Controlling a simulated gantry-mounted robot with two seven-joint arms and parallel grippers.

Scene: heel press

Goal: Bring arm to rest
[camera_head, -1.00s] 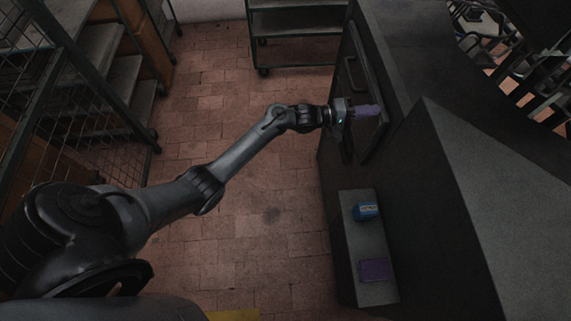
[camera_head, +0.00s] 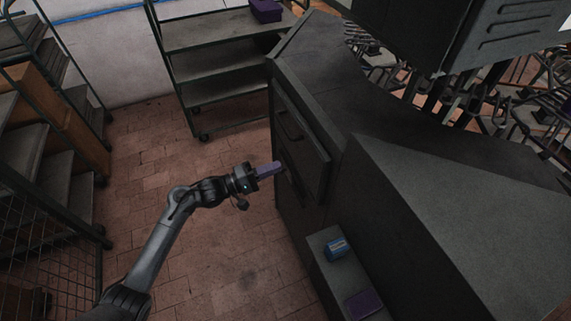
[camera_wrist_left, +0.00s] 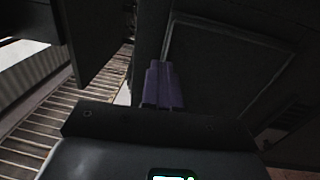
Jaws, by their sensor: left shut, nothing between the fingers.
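My left arm reaches in from the lower left in the head view. My left gripper (camera_head: 268,170) has purple fingers that are shut with nothing between them. It points right toward the dark cabinet's front and appears close to it; I cannot tell the exact gap. In the left wrist view the shut fingers (camera_wrist_left: 162,86) stand before dark panels. My right gripper is not in view.
The dark cabinet (camera_head: 292,205) has handled drawers and a long worktop. A shelf cart (camera_head: 215,72) stands behind. Tiled floor (camera_head: 125,200) is clear at left.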

